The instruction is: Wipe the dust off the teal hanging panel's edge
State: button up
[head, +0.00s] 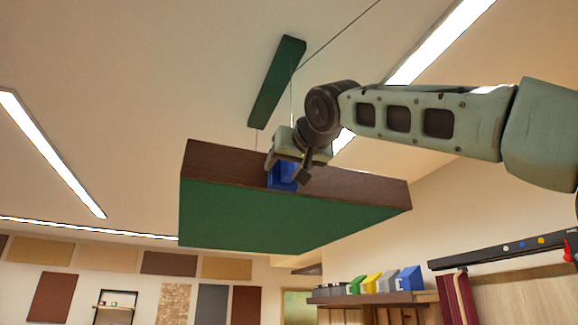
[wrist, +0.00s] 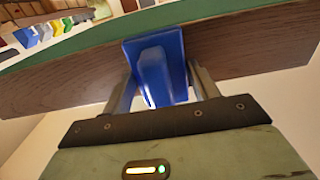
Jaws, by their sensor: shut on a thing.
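The teal hanging panel (head: 285,218) hangs by thin wires below the ceiling, its green underside facing down. Its brown wood-look edge (head: 360,187) runs along the side toward me. My gripper (head: 285,170) is at this edge, shut on a blue block-like tool (head: 281,182). In the wrist view the blue tool (wrist: 158,70) has a flat plate and a raised grip between my fingers. The plate lies over the brown edge (wrist: 245,50) and appears to touch it. No dust can be made out on the visible edge; the part behind the tool is hidden.
A narrow green panel (head: 277,82) hangs above and behind. Light strips (head: 50,150) cross the ceiling. A shelf (head: 375,298) with colored boxes stands at the lower right, near a dark wall rail (head: 505,250). Open air surrounds the panel's left side and underside.

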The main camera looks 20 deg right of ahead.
jog(key=s+b, duration=0.2)
jog(key=s, duration=0.4)
jog(key=shift+s, duration=0.1)
dwell(0.4)
jog(key=s+b, duration=0.1)
jog(key=s, duration=0.1)
jog(key=shift+s, duration=0.4)
jog(key=shift+w+f+p, duration=0.1)
jog(key=shift+w+p, duration=0.45)
jog(key=shift+w, duration=3)
jog(key=shift+w+p, duration=0.35)
jog(key=shift+w, duration=0.65)
jog(key=shift+d, duration=0.15)
